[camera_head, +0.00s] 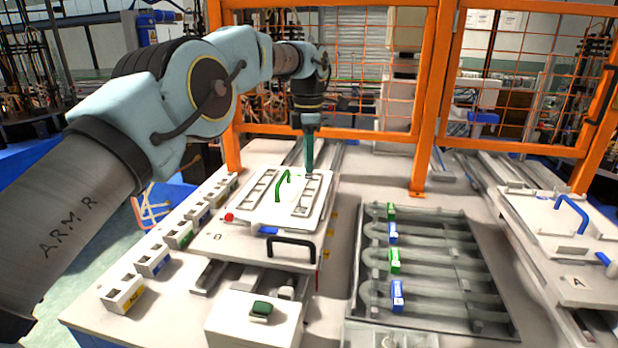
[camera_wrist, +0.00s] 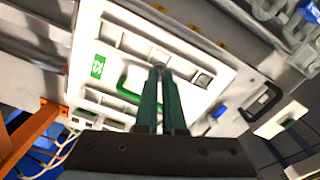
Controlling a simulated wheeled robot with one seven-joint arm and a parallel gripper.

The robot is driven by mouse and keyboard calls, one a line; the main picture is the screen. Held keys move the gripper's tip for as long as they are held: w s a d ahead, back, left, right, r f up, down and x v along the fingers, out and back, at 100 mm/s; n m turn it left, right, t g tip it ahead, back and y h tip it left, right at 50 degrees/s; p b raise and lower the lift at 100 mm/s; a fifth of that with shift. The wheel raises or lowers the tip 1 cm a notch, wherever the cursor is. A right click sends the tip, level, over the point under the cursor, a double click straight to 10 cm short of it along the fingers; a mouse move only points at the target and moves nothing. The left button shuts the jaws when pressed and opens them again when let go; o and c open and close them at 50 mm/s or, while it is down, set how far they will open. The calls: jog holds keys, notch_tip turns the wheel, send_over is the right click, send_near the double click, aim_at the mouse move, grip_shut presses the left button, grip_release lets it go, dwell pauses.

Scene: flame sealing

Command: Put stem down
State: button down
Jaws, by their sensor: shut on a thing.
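My gripper (camera_head: 309,176) points straight down over the far end of the right-hand slot row of a white tray (camera_head: 262,212). In the wrist view its two green fingers (camera_wrist: 161,72) close together at the tips on a small pale piece (camera_wrist: 159,65), likely the stem. The piece is too small to make out well. It is over or at the row of square recesses; I cannot tell whether it touches the tray. A green handle (camera_head: 283,186) stands in the middle of the tray, left of the fingers, and also shows in the wrist view (camera_wrist: 128,88).
A black handle (camera_head: 291,243) and a red button (camera_head: 228,217) are at the tray unit's front. A grey channelled rack (camera_head: 480,290) with blue and green clips stands to the right. White labelled boxes (camera_head: 123,295) line the left edge. An orange mesh fence (camera_head: 424,110) stands behind.

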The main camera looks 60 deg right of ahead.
aim_at(309, 178)
jog(key=shift+f+p, duration=0.6)
jog(key=shift+f, duration=1.5)
jog(key=shift+f, duration=0.1)
jog(key=c, duration=1)
grip_release()
notch_tip(309, 178, up, 11)
jog(key=shift+a+r, duration=0.15)
jog(key=shift+r, duration=0.4)
